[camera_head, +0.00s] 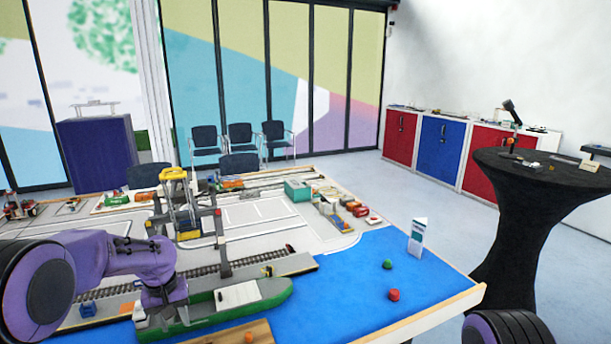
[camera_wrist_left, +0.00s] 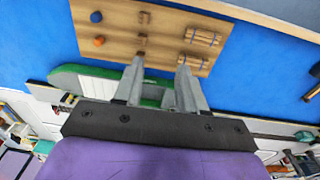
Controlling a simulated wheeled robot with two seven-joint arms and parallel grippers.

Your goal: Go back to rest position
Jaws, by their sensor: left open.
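My left arm (camera_head: 120,262) reaches in from the left over the table, its purple wrist bent down beside the green ship (camera_head: 275,294). My left gripper (camera_wrist_left: 160,68) is open in the left wrist view, with nothing between its two grey fingers. Beyond the fingertips is a wooden board (camera_wrist_left: 170,38) with small pegs and bundled sticks. The green hull lies partly behind the fingers. Part of my right arm (camera_head: 505,330) shows at the bottom right of the head view; its gripper is out of view.
A yellow-topped gantry crane (camera_head: 175,175) and a grey crane post (camera_head: 220,240) stand close beyond my left wrist. A green piece (camera_head: 387,264), a red piece (camera_head: 393,295) and a white card (camera_head: 417,238) are on the blue area. A black round table (camera_head: 540,180) stands right.

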